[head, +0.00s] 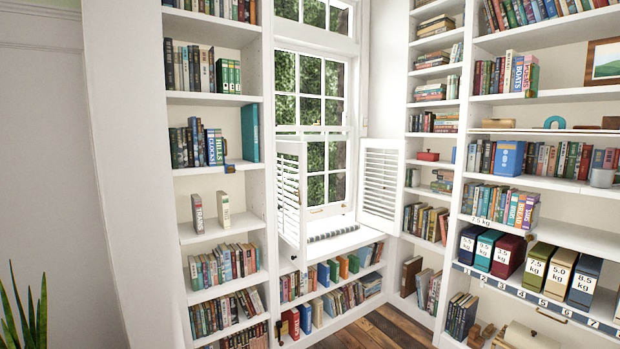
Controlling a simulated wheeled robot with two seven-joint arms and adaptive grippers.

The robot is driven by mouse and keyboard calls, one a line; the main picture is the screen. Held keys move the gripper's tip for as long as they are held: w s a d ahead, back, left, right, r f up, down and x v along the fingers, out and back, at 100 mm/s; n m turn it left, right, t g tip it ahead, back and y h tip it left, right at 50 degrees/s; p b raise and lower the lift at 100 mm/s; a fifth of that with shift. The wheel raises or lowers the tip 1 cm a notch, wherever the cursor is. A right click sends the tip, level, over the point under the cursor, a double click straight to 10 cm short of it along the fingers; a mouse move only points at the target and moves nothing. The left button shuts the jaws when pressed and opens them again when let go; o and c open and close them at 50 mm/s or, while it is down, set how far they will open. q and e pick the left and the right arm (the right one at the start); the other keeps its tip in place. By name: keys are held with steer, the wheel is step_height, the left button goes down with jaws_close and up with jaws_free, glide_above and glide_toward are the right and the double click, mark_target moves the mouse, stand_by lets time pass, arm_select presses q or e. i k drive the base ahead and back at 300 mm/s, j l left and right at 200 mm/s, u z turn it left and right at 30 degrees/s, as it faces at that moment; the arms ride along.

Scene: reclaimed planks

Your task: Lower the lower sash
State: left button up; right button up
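The window stands in the recess between the bookcases, with white frames and foliage behind the glass. The lower sash (325,209) is the lower set of panes, between two open louvred shutters. Its bottom rail has a small brass-coloured fitting (316,211) and sits close above the white window seat (345,243). I cannot tell whether there is a gap under it. The upper sash (310,89) is above it, and the two meet at a rail about mid-window. The left shutter partly hides the lower sash's left side. Neither of my grippers shows in the head view.
The left shutter (291,195) and right shutter (380,182) stand swung out from the window. A grey striped roll (333,233) lies on the seat. Bookcases flank the recess, with labelled kg boxes (535,266) at right. Plank floor (385,332) shows below.

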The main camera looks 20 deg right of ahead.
mark_target(327, 211)
steer(key=i+l, duration=0.3)
steer(key=i, duration=0.25)
steer(key=i+l+z, duration=0.15)
steer(key=i+l, duration=0.15)
steer(key=i, duration=0.25)
steer(key=i+l, duration=0.25)
steer(key=i, duration=0.3)
steer(key=i+l+z, duration=0.15)
steer(key=i, duration=0.4)
steer(key=i+l, duration=0.3)
steer(key=i, duration=0.25)
steer(key=i+l+z, duration=0.15)
steer(key=i, duration=0.45)
steer(key=k+l+u, duration=0.55)
steer(key=l+u, duration=0.15)
steer(key=k+l+u, duration=0.15)
steer(key=l+u, duration=0.15)
steer(key=k+l+u, duration=0.25)
steer(key=l+u, duration=0.35)
steer(key=l, duration=0.25)
steer(key=k+l+u, duration=0.1)
steer(key=l+u, duration=0.25)
steer(key=l, duration=0.25)
